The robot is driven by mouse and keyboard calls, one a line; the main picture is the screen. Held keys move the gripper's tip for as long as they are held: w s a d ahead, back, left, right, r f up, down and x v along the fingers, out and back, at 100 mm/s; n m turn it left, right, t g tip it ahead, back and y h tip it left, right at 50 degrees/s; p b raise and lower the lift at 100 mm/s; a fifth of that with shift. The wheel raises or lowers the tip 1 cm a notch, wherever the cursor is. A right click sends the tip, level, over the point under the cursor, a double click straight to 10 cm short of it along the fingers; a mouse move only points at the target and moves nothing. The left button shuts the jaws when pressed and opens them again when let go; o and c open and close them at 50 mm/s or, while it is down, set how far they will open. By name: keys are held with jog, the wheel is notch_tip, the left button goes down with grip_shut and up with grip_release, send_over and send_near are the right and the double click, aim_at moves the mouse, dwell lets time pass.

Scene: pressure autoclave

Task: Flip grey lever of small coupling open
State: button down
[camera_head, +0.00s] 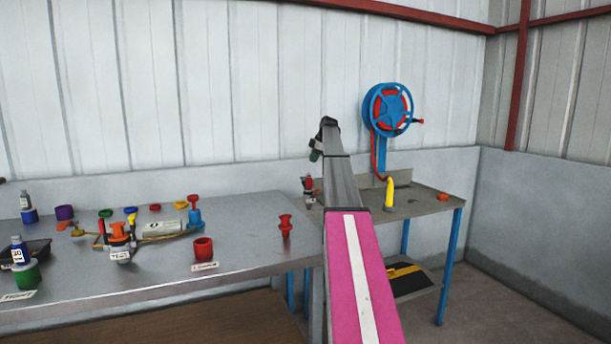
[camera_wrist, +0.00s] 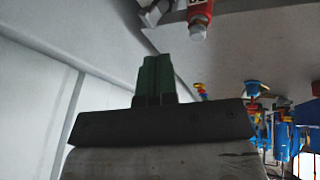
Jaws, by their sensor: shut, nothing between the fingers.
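My gripper (camera_head: 315,155) has green fingers and hangs above the back of the right-hand table, near the wall. In the wrist view its green fingers (camera_wrist: 156,72) are together and empty. A red fitting (camera_head: 308,184) stands on the table below and slightly left of the gripper. A red fitting with a pale end also shows at the top edge of the wrist view (camera_wrist: 200,14), apart from the fingers. The picture cuts both off.
A blue hose reel (camera_head: 388,108) with a red hose and yellow nozzle (camera_head: 389,193) stands to the right of my arm. The left table (camera_head: 150,280) carries several caps, bottles and a valve assembly (camera_head: 119,240). The wall is close behind the gripper.

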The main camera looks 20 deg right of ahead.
aim_at(303, 178)
jog(key=shift+n+t, duration=0.3)
jog(key=shift+n, duration=0.6)
jog(key=x, duration=0.9)
jog(key=shift+s+a+f, duration=0.15)
jog(key=shift+s, duration=0.05)
jog(key=shift+w, duration=0.5)
jog(key=shift+w+f+g, duration=0.2)
jog(key=shift+w+g, duration=0.15)
jog(key=shift+w, duration=0.2)
jog(key=shift+w+f+g, duration=0.25)
jog(key=shift+w+g, duration=0.1)
jog(key=shift+w, duration=0.2)
jog(key=shift+w+f, duration=0.15)
jog(key=shift+f, duration=0.05)
jog(key=shift+r, duration=0.1)
